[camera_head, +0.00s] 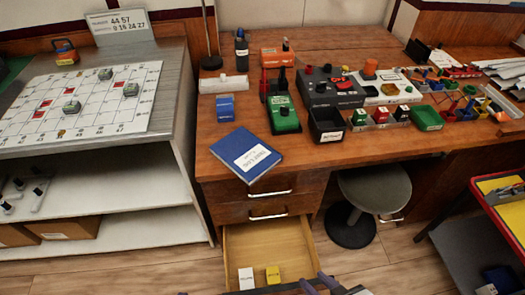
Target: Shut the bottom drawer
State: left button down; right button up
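The bottom drawer (262,245) of the wooden desk is pulled far out, and I look down into its pale wooden inside. A white box (246,278) and a yellow box (273,274) stand near its front. The drawer's front edge is at the bottom of the picture, partly cut off. My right gripper (319,284) shows only in part at the bottom edge, by the drawer's front right corner. I cannot tell whether it touches the drawer or how far its fingers are apart. My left gripper is not clearly in view.
Two shut drawers with metal handles sit above; the lower one (240,213) is just over the open drawer. A round stool (375,187) stands to the right. A grey shelf unit (120,190) is at left. A blue book (246,154) lies on the desk's front edge.

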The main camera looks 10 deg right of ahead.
aim_at(288, 244)
jog(key=u, duration=0.55)
jog(key=k, duration=0.85)
jog(key=z, duration=0.5)
jog(key=k, duration=0.6)
jog(key=u, duration=2.05)
jog(key=i, duration=1.3)
jog(key=z, duration=2.25)
